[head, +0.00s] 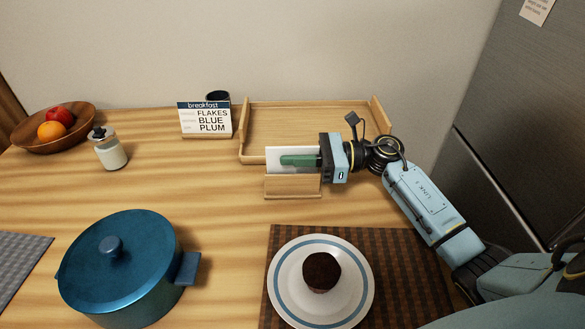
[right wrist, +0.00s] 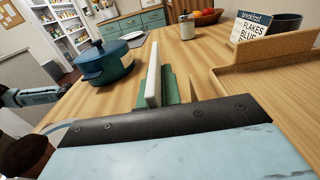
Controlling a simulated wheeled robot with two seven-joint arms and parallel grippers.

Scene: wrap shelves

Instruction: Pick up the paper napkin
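The paper napkin (head: 273,154) is a white upright sheet or stack standing in a small wooden holder (head: 293,188) in front of the tray. My right gripper (head: 300,160) reaches it from the right, level, with a green finger across the napkin's near face. In the right wrist view, the white napkin (right wrist: 153,72) stands on edge straight ahead, with green finger surface (right wrist: 170,84) beside it. The dark gripper body hides the finger bases, and I cannot tell whether the fingers press on it. A light-blue part of my left arm shows at the left of the wrist view; its fingers are not clear.
A wooden tray (head: 378,107) lies just behind the holder. A breakfast sign (head: 206,120) and dark cup (head: 217,97) stand behind left. A blue pot (head: 118,268) is front left. A plate (head: 283,287) with a muffin (head: 321,271) is in front. The table left of the holder is clear.

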